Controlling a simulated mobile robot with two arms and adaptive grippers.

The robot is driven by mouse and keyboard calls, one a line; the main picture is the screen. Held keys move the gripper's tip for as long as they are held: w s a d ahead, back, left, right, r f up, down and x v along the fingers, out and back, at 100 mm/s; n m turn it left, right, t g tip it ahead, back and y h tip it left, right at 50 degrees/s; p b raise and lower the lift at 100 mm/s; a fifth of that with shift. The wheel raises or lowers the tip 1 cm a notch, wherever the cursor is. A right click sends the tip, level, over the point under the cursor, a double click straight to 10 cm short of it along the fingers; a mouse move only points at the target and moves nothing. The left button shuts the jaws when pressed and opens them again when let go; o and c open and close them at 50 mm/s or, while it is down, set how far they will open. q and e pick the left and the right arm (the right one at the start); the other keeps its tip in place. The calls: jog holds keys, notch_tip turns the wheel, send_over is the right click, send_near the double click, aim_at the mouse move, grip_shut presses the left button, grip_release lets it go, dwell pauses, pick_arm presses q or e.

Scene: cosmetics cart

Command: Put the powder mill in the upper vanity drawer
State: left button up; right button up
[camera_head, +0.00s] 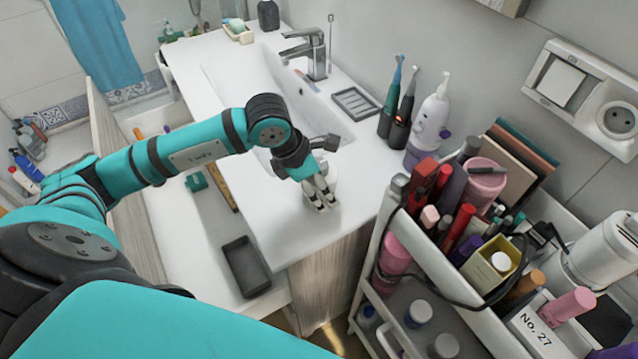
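My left gripper (320,198) points down over the front corner of the white vanity top (300,236). A small pale rounded thing (331,172) shows partly behind its fingers; it may be the powder mill, but most of it is hidden. The fingertips are close together, and I cannot tell whether they hold it. The upper vanity drawer (205,268) is pulled open to the left of the top. In it lie a black tray (246,266), a green item (196,181) and a long brown item (222,186). My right gripper is out of view.
A crowded cosmetics cart (375,238) stands close on the right. The drawer has bare floor around the black tray.

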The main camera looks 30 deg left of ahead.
pick_arm(q)
jog(key=c, duration=0.9)
jog(key=shift+c, duration=0.5)
jog(key=shift+r, duration=0.15)
